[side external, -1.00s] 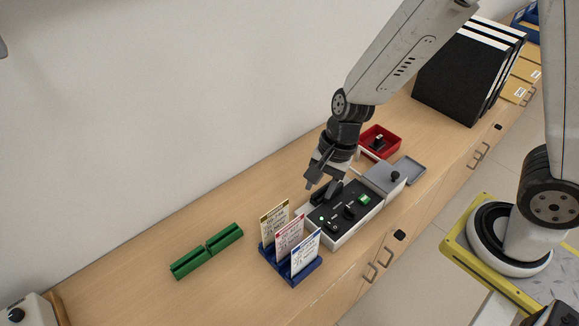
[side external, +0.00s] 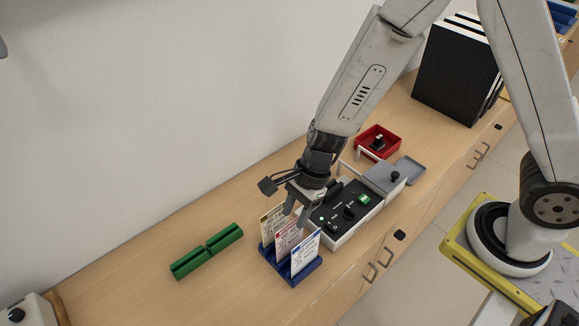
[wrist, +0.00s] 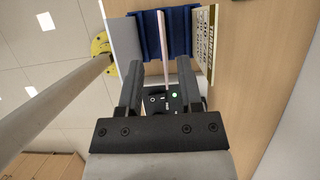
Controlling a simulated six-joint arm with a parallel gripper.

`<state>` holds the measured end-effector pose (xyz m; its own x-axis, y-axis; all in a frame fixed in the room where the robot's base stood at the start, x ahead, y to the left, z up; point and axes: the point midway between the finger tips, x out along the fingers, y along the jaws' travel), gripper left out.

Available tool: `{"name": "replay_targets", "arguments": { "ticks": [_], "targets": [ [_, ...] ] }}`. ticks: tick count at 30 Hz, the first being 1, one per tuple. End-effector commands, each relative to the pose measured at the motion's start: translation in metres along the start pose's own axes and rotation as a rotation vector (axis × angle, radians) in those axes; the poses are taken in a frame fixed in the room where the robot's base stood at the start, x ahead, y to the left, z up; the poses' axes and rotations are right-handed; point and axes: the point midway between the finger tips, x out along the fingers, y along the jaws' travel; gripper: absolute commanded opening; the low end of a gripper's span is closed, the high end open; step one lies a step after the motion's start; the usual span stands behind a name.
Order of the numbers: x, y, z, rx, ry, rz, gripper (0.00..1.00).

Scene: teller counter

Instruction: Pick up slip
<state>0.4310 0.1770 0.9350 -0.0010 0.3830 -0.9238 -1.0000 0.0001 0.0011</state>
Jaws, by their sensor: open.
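Three printed slips stand upright in a blue slotted holder (side external: 308,274): a gold-topped slip (side external: 268,227), a red-topped slip (side external: 287,238) and a blue-topped slip (side external: 305,252). My gripper (side external: 293,208) is open above the holder, pointing down, close to the slips' upper edges. In the wrist view my two fingers (wrist: 159,72) are spread, with the red slip (wrist: 163,45) seen edge-on between their lines. The blue slip (wrist: 124,42) is on the left there, and the gold slip (wrist: 206,35) on the right. No slip is gripped. Contact between fingertips and slips is unclear.
A black-topped device (side external: 350,209) with a green light stands right behind the holder. A green two-part block (side external: 206,251) lies to the left. A red tray (side external: 377,142) and black binders (side external: 452,76) are farther back.

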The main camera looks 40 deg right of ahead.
Motion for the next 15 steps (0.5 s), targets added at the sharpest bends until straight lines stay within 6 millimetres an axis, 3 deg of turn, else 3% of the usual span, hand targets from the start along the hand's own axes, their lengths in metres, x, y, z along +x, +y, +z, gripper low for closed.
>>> {"name": "replay_targets", "arguments": {
  "ticks": [15],
  "targets": [
    [0.015, -0.002, 0.0, 0.0, 0.001, 0.0, 0.46]
  ]
}}
